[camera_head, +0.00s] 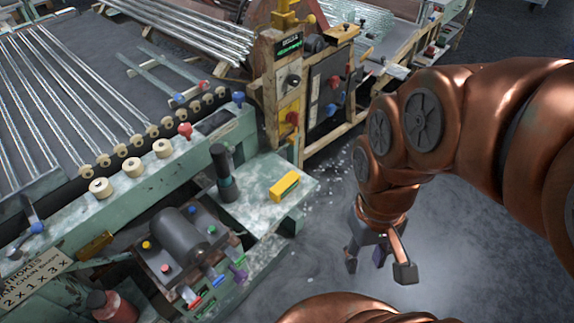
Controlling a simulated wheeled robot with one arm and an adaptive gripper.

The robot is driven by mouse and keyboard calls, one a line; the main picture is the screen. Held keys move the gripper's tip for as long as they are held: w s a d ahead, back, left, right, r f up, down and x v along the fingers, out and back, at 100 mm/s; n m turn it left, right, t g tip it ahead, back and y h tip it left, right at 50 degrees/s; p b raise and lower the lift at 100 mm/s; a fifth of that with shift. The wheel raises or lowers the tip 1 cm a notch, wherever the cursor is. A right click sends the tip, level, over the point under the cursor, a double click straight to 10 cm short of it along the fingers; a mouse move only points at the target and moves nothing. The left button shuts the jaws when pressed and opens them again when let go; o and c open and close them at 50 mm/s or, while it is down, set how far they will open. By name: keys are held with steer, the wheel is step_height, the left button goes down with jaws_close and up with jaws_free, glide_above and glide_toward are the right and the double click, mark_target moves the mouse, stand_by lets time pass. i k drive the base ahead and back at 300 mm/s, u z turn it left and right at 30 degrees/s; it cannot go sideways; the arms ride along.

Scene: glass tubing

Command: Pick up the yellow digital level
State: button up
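The yellow digital level (284,187) is a small yellow block with a dark greenish strip along its side. It lies on the pale green, worn metal shelf (262,212) of the machine, near the middle of the view. My gripper (382,264) hangs below my copper-coloured arm, to the right of the level and lower in the picture. Its dark fingers are spread apart with nothing between them. A clear gap over the grey floor separates it from the level.
A dark upright cylinder (222,170) stands left of the level. A grey motor-like cylinder (180,235) with coloured knobs sits in front of it. A wooden-framed control panel (290,90) rises behind.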

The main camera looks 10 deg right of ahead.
mark_target(278, 192)
steer(key=u, duration=3.45)
steer(key=k, duration=1.05)
steer(key=z, duration=1.45)
